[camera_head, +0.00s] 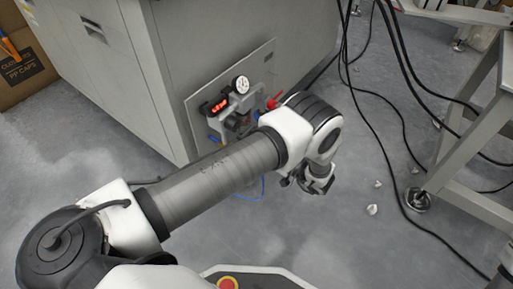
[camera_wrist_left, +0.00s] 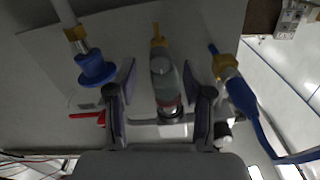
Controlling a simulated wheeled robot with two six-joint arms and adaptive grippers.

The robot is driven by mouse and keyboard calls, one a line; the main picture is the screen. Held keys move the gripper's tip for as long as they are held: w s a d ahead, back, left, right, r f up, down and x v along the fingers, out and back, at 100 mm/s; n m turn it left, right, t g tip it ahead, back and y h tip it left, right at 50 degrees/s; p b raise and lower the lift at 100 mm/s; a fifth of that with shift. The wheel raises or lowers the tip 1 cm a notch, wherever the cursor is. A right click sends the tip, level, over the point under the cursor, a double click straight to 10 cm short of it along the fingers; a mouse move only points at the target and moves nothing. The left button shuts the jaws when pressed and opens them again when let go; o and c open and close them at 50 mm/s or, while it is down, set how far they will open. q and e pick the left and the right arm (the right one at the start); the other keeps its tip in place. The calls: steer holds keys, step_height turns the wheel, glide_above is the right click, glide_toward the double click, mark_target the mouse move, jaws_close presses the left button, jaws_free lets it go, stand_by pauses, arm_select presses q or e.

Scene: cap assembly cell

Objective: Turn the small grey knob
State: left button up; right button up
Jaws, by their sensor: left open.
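In the left wrist view a grey cylindrical body (camera_wrist_left: 163,82) with a yellow fitting on top stands between the fingers of my left gripper (camera_wrist_left: 160,79). I cannot tell for sure whether this is the small grey knob. The fingers are open, one on each side, with gaps visible to the body. In the head view the air unit is mounted on a panel (camera_head: 205,92), and my left arm hides its lower part. The left fingertips are not clearly visible in the head view. My right gripper is not in view.
The unit carries a white gauge (camera_head: 240,85), a red-lit display (camera_head: 220,105) and a red handle (camera_head: 273,102). A blue fitting (camera_wrist_left: 95,68) and a blue hose (camera_wrist_left: 252,110) flank the left gripper. Black cables (camera_head: 382,128) hang at the right. Small white pieces (camera_head: 372,209) lie on the floor.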

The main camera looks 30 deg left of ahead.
arm_select(q)
steer(key=shift+a, duration=0.65)
jaws_close()
steer(key=shift+r+m, duration=0.1)
steer(key=shift+m, duration=0.2)
steer(key=m+p, duration=0.2)
steer(key=m, duration=1.5)
steer(key=shift+w+p, duration=0.15)
steer(key=shift+p, duration=0.2)
steer(key=shift+m, duration=0.3)
